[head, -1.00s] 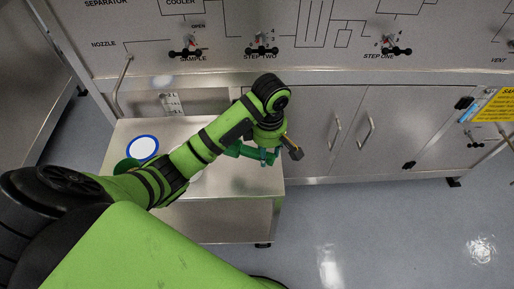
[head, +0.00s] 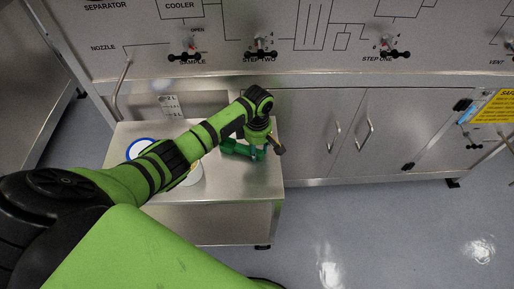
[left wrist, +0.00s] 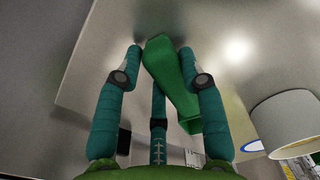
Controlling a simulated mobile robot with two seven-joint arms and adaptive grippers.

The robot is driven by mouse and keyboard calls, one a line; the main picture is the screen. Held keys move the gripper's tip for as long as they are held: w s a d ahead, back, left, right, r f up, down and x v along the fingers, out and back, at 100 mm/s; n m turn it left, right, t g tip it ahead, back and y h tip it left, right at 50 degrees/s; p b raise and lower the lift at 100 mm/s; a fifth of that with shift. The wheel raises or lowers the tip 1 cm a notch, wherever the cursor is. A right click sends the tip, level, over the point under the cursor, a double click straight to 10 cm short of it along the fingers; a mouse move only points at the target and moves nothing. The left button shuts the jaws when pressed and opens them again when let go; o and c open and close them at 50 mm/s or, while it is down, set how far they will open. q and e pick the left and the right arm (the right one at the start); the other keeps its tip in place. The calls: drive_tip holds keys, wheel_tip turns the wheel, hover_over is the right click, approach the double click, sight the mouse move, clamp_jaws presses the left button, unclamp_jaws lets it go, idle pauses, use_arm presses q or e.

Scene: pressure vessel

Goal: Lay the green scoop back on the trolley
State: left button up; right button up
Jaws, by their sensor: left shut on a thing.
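The green scoop (left wrist: 175,75) shows in the left wrist view between the teal fingers of my left gripper (left wrist: 165,75), which is shut on it. In the head view my left gripper (head: 258,152) hangs low over the right part of the steel trolley top (head: 225,183), with the green scoop (head: 236,149) reaching out to its left. The trolley's bare top (left wrist: 215,25) lies under the scoop in the left wrist view. I cannot tell whether the scoop touches it. My right gripper is not in view.
A white cylinder (left wrist: 288,122) shows at the right of the left wrist view.

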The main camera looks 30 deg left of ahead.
use_arm(q)
drive_tip(key=o, duration=1.2)
drive_tip(key=shift+f, duration=0.1)
drive_tip(key=shift+c, duration=0.2)
wheel_tip(320, 180, up, 12)
